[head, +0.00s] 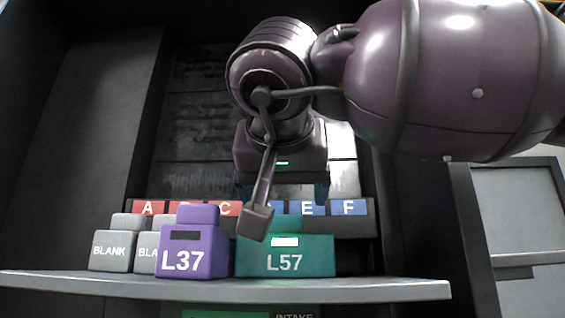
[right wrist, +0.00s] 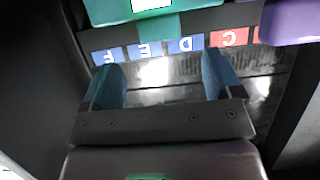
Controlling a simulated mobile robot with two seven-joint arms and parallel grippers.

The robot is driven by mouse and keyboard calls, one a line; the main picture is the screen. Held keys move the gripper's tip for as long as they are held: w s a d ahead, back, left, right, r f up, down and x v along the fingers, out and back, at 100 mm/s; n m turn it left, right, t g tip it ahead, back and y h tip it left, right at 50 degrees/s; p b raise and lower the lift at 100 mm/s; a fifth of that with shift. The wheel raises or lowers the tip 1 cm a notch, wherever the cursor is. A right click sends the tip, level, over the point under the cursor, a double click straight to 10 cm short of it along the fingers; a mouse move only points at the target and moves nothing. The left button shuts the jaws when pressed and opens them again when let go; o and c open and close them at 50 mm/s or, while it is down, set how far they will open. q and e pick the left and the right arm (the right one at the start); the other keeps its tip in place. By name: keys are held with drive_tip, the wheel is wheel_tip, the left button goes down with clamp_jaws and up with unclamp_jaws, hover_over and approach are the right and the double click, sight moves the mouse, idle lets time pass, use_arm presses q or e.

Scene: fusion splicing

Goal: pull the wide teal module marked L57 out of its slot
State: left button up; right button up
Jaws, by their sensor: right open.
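The wide teal module marked L57 (head: 284,262) sits on the shelf, right of the purple L37 module. Its narrower teal top block is partly hidden behind a grey part of my arm. In the right wrist view the teal module (right wrist: 190,10) appears at the top edge, cut off by the frame. My right gripper (head: 281,193) is above and behind the module, pointing down. In the wrist view, the right gripper (right wrist: 162,68) has two blue fingers spread wide with nothing between them. It is apart from the module. My left gripper is not in view.
The purple L37 module (head: 190,252) stands close on the left, with grey BLANK modules (head: 110,251) beyond it. A row of lettered red and blue labels (head: 348,208) runs behind. The shelf edge (head: 390,290) is bare to the right.

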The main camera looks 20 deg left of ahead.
sight(285, 217)
use_arm(q)
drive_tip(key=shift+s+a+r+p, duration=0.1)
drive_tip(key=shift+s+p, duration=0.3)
drive_tip(key=shift+p, duration=0.2)
use_arm(e)
drive_tip(key=shift+x, duration=3.05)
drive_tip(key=c, duration=1.3)
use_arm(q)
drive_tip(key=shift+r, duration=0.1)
use_arm(e)
drive_tip(key=shift+o, duration=0.2)
drive_tip(key=shift+s, duration=0.15)
